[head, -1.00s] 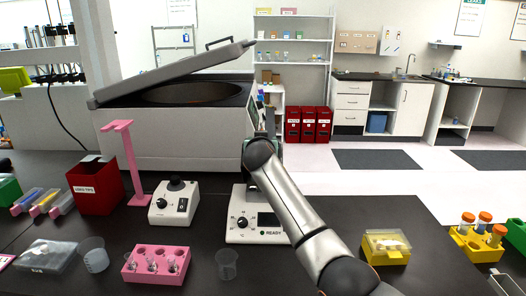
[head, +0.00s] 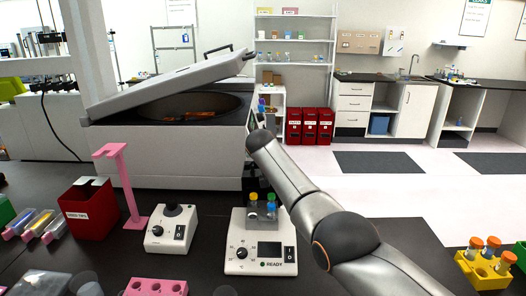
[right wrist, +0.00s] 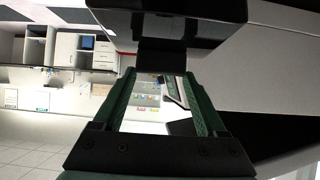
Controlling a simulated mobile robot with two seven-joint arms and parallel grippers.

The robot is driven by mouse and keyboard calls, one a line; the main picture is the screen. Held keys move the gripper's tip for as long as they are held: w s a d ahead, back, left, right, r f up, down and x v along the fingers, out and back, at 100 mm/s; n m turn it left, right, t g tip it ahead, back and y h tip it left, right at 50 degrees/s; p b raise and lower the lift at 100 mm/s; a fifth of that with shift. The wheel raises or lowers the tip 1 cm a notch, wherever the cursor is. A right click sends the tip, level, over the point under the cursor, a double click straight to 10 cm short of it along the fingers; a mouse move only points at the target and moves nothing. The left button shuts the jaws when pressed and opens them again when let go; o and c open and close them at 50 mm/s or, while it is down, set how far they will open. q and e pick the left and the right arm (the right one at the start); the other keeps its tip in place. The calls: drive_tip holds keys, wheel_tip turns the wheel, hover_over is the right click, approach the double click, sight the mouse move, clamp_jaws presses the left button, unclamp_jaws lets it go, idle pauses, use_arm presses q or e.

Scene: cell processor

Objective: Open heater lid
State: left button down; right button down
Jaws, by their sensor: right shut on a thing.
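The heater (head: 261,247) is a white unit with a knob and a "READY" display on the dark bench. Tubes with orange and blue caps (head: 262,207) stand in it, uncovered. Its dark lid (head: 256,184) stands raised behind the tubes, partly covered by my right arm. In the right wrist view, the green-padded fingers of my right gripper (right wrist: 162,78) are shut on a dark tab of the lid (right wrist: 165,25). In the head view my right wrist hides most of this gripper. My left gripper is not in view.
A large white machine (head: 165,155) with its own lid (head: 170,82) tilted open stands behind the heater. A small knobbed device (head: 171,230), a pink stand (head: 133,190) and a red bin (head: 88,205) are to the left. A yellow tube rack (head: 483,270) is at right.

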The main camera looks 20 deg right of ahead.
drive_tip(key=shift+w+r, duration=0.2)
drive_tip(key=shift+r, duration=0.4)
drive_tip(key=shift+c, duration=1.4)
unclamp_jaws()
drive_tip(key=shift+o, duration=0.7)
drive_tip(key=shift+s, duration=0.15)
drive_tip(key=shift+o, duration=0.7)
drive_tip(key=shift+f, duration=0.25)
drive_tip(key=shift+s, duration=0.1)
